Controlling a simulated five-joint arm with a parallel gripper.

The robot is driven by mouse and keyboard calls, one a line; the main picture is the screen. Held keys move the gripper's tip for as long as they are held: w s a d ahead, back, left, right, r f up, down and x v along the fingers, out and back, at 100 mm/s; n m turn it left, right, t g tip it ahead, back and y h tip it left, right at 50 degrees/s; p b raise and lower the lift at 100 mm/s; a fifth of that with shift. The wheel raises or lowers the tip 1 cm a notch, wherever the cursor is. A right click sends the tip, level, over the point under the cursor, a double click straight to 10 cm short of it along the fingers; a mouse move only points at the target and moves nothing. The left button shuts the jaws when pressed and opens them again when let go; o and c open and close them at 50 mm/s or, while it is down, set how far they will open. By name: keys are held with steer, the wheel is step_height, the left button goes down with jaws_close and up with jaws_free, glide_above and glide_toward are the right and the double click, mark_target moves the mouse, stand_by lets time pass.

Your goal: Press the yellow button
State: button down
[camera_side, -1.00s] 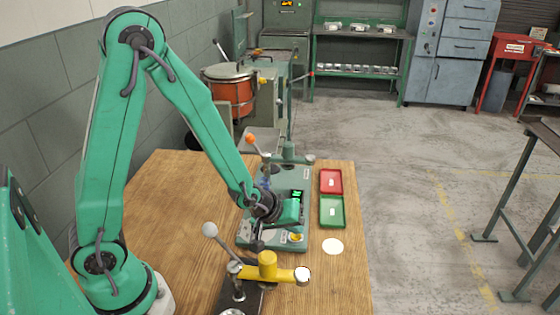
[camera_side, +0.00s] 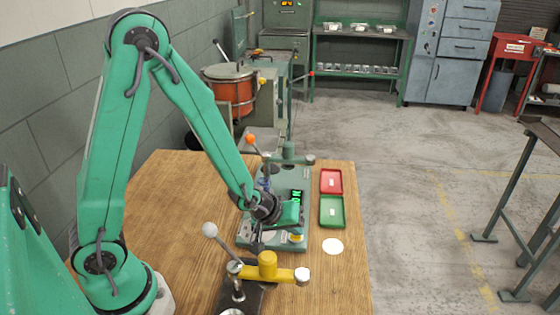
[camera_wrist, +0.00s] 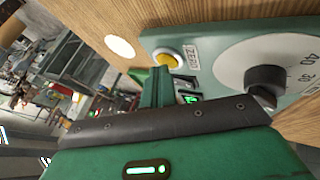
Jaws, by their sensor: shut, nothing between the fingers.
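The yellow button (camera_wrist: 168,59) is round, in a pale ring beside a ZERO label on the green machine's panel. In the side view it shows small at the machine's front right corner (camera_side: 296,237). My gripper (camera_wrist: 163,72) is shut and empty. In the wrist view its narrow green fingers point at the panel, with their tips just below the button. In the side view my gripper (camera_side: 293,226) hangs over the machine's front right, close above the button. I cannot tell whether the tips touch it.
A large white dial with a black knob (camera_wrist: 265,79) is right of the button. A small lit display (camera_wrist: 188,99) is partly hidden by my gripper. A red tray (camera_side: 331,181) and green tray (camera_side: 332,212) lie right of the machine. A yellow-armed lever tool (camera_side: 268,268) stands in front.

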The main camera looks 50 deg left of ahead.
mark_target(292, 237)
steer(key=shift+r, duration=0.75)
steer(key=shift+r, duration=0.1)
steer(key=shift+r, duration=2.45)
steer(key=s+a+r+m+g, duration=0.1)
steer(key=s+a+r+m, duration=0.1)
steer(key=s+r+m, duration=0.2)
steer(key=s+a+r+m+y, duration=0.1)
steer(key=s+a+r+m, duration=0.2)
steer(key=s+r, duration=0.8)
steer(key=shift+s+r+m+g, duration=0.3)
steer(key=shift+s+m+g, duration=0.15)
steer(key=shift+s, duration=0.6)
